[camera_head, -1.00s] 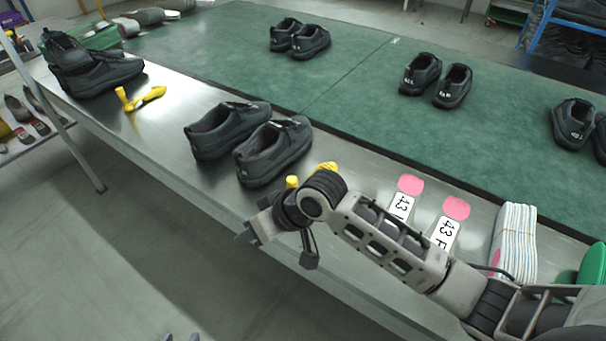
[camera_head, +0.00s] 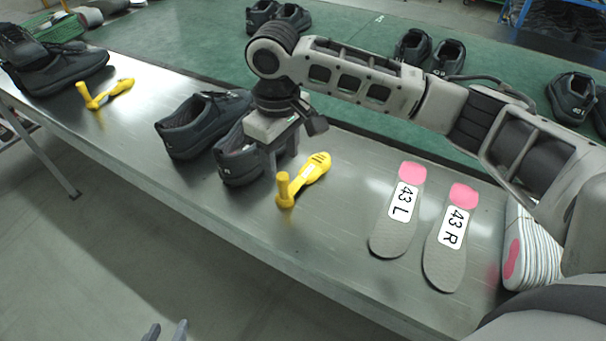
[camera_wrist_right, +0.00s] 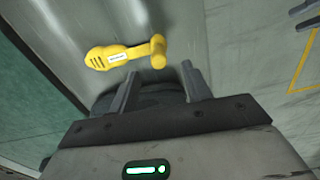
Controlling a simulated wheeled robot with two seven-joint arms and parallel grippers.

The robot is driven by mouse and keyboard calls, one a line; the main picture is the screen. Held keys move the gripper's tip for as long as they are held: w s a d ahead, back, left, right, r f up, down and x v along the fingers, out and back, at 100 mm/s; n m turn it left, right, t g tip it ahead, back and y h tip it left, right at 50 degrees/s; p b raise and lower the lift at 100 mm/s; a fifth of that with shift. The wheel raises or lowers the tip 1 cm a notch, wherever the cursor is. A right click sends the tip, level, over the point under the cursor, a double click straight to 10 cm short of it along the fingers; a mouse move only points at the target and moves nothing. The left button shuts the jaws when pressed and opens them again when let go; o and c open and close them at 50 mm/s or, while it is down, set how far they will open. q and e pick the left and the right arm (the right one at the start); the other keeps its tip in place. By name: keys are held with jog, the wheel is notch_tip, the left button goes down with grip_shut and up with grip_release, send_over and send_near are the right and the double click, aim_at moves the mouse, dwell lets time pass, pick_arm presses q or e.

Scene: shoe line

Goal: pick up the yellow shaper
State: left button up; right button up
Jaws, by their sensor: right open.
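A second yellow shaper (camera_head: 104,95) lies further left. Only the tips of my left gripper (camera_head: 166,333) show at the bottom edge, apart and empty.
Two grey insoles with pink heels, 43 L (camera_head: 398,215) and 43 R (camera_head: 450,240), lie right of the shaper. A striped insole stack (camera_head: 530,255) stands further right. More shoes are on the green mat (camera_head: 350,55) behind.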

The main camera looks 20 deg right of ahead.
aim_at(282, 175)
jog(key=f, duration=0.8)
jog(key=shift+w+f, duration=0.25)
grip_shut()
